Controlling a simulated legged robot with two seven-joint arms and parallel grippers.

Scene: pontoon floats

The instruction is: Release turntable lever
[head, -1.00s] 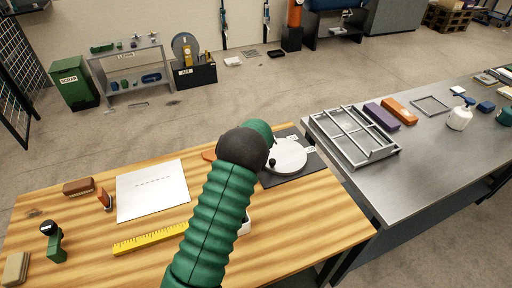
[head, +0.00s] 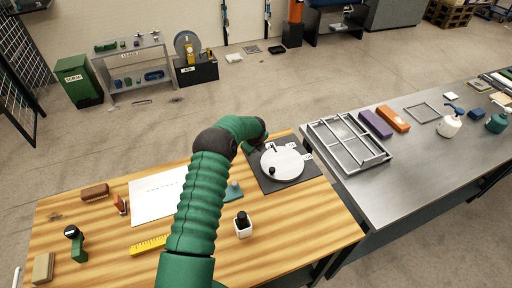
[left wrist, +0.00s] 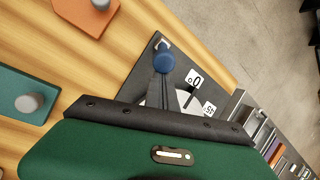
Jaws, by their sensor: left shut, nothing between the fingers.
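The turntable is a white disc (head: 283,164) on a dark square base (head: 300,179) at the wooden table's far right corner. A black knob (head: 271,170) sits on the disc's near left. In the left wrist view a blue round knob (left wrist: 162,64), apparently the lever's, shows over the dark base, beside the 0° label (left wrist: 194,80). My left gripper's dark fingers (left wrist: 160,92) are shut and empty, close to the blue knob; I cannot tell whether they touch. In the head view my arm hides most of that gripper. My right gripper is in no view.
A teal plate with a grey knob (left wrist: 30,103) and an orange plate (left wrist: 88,14) lie near the gripper. A white pot with a black top (head: 243,224), paper (head: 155,195) and a yellow ruler (head: 148,245) lie on the table. A metal table with a grey frame (head: 348,143) stands to the right.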

